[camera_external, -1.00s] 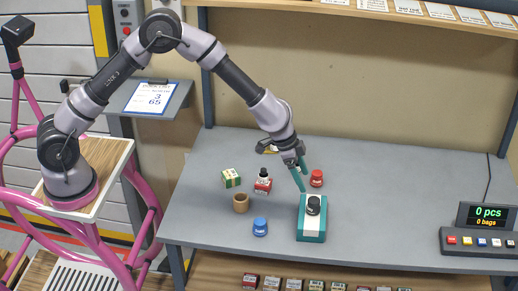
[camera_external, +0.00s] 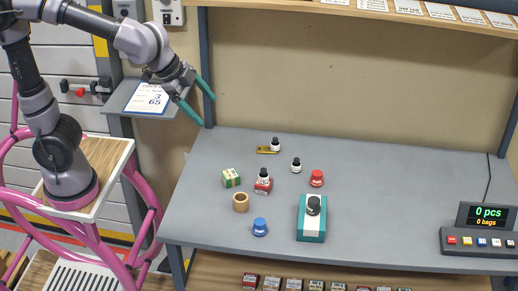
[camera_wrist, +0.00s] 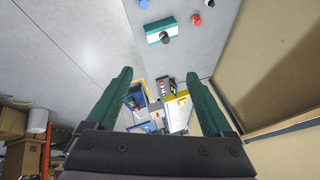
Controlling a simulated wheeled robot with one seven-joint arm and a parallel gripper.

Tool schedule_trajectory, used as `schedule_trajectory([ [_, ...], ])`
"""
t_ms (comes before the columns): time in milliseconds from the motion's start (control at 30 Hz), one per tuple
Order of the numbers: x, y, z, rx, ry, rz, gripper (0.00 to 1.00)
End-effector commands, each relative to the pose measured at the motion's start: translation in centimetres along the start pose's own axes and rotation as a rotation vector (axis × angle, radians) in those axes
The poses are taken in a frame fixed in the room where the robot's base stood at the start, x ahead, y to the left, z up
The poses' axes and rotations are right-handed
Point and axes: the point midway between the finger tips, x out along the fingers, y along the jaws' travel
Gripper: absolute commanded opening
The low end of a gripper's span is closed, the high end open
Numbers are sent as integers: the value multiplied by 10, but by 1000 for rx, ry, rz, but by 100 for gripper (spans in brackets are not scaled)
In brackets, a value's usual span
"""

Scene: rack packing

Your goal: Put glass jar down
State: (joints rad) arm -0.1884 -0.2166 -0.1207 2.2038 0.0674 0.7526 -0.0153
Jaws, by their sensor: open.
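Several small dark-lidded jars stand upright on the grey table (camera_external: 400,200); I cannot tell for sure which is the glass jar. One jar (camera_external: 296,165) stands alone on the bare tabletop, left of and behind a red item (camera_external: 316,179). Another jar (camera_external: 275,145) is farther back beside a small yellow item (camera_external: 266,150). A third (camera_external: 263,174) is at a red box (camera_external: 262,187), and a dark one (camera_external: 313,205) is on a teal box (camera_external: 304,234). My gripper (camera_external: 204,108) is open and empty, raised above the table's back left corner. Its teal fingers show spread apart in the wrist view (camera_wrist: 160,75).
A green-and-white box (camera_external: 231,178), a brown ring (camera_external: 240,202) and a blue item (camera_external: 260,227) stand on the table's left part. A counter display (camera_external: 486,216) is at the right edge. The table between it and the teal box is clear.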

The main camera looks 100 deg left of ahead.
Motion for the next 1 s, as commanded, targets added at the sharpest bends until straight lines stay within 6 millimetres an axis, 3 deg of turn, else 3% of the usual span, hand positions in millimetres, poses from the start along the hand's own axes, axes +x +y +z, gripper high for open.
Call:
schedule_trajectory([
  [33, -24, 8, 16, 11, 21, -9, 86],
  [200, -74, 29, 73, 33, 67, -14, 86],
  [400, -98, 47, 122, 48, 106, -2, 86],
  [600, -102, 52, 136, 52, 115, 5, 86],
  [1000, -102, 51, 135, 51, 115, 4, 86],
])
